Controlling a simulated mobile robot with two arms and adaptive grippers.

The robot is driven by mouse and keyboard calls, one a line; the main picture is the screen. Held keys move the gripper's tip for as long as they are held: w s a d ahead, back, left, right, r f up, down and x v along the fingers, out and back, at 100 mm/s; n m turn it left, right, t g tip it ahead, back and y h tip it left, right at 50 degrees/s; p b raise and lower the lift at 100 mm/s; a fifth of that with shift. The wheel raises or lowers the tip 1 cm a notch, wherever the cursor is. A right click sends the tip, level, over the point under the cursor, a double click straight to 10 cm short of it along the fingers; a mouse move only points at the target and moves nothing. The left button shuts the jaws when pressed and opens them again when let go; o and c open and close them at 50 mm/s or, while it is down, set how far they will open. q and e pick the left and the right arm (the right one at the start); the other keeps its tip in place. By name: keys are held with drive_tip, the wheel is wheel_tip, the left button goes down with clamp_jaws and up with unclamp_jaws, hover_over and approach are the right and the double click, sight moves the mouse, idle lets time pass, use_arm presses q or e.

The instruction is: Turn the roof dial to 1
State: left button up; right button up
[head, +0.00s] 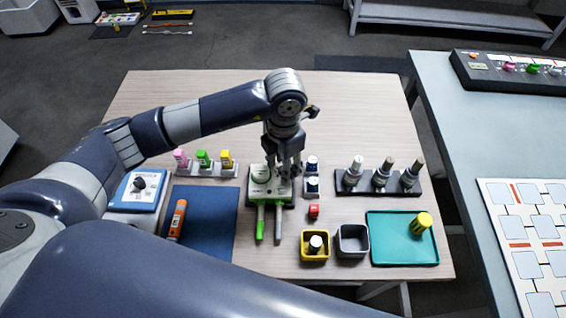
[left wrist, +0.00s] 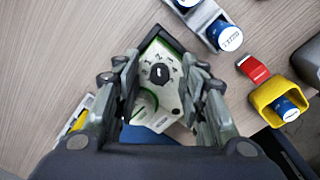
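The white and green device (head: 260,175) stands mid-table, with a green and a grey handle extending toward me. In the left wrist view, its white top (left wrist: 142,108) bears a round black dial (left wrist: 159,74) with a small pale mark. My right gripper is not in view.
Bottles in a dark rack (head: 350,187) stand to the right. A red block (head: 314,212), yellow bin (head: 303,256), grey bin (head: 352,254) and teal tray (head: 385,254) lie nearer. The table's back right is clear.

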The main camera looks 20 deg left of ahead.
use_arm(q)
wheel_tip(320, 180, up, 12)
drive_tip(key=shift+d, duration=0.15)
idle(0.3)
